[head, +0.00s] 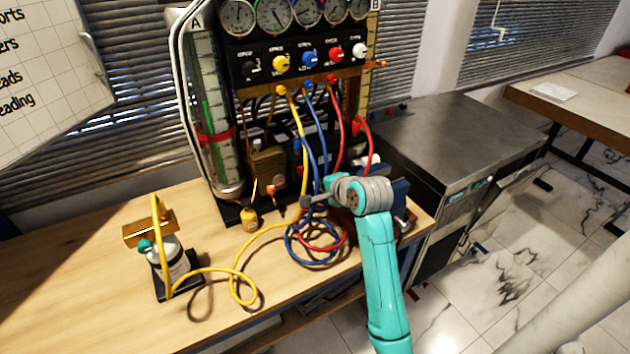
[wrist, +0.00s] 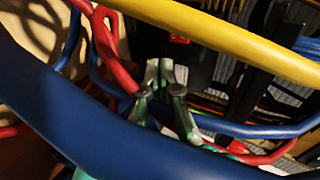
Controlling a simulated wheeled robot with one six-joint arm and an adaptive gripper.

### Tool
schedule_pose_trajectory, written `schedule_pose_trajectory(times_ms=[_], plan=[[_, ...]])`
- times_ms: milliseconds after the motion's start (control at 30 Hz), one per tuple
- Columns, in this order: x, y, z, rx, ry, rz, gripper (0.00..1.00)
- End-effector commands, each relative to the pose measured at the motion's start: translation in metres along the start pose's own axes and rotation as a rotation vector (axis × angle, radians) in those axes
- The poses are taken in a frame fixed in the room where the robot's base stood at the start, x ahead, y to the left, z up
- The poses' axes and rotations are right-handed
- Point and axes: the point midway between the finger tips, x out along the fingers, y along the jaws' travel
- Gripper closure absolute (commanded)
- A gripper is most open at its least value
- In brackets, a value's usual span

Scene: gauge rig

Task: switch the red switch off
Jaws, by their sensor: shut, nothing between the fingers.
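A small red part (wrist: 179,39) on a dark housing shows at the top of the wrist view, partly under the yellow hose; it looks like the red switch, but I cannot tell which way it is set. My gripper (wrist: 161,70) is shut and empty, with its fingertips just below and left of that red part, among the hoses. I cannot tell whether it touches anything. In the head view my gripper (head: 308,201) is at the lower front of the gauge rig (head: 290,68), beside the hanging hoses. The red switch is not clear in that view.
A yellow hose (wrist: 230,38), a thick blue hose (wrist: 60,110) and a red hose (wrist: 108,55) crowd the gripper. Coiled hoses (head: 310,252) lie on the wooden bench (head: 90,285). A small canister (head: 172,262) stands at left. The bench's front left is clear.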

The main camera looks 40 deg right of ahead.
Motion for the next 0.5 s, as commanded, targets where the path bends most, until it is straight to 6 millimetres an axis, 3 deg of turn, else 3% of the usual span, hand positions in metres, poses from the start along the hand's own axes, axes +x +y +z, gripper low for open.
schedule_pose_trajectory(times_ms=[200,500], plan=[[-0.032,0.012,-0.001,0.000,0.002,-0.001,1.00],[-0.046,0.017,0.000,0.000,0.000,-0.001,1.00]])
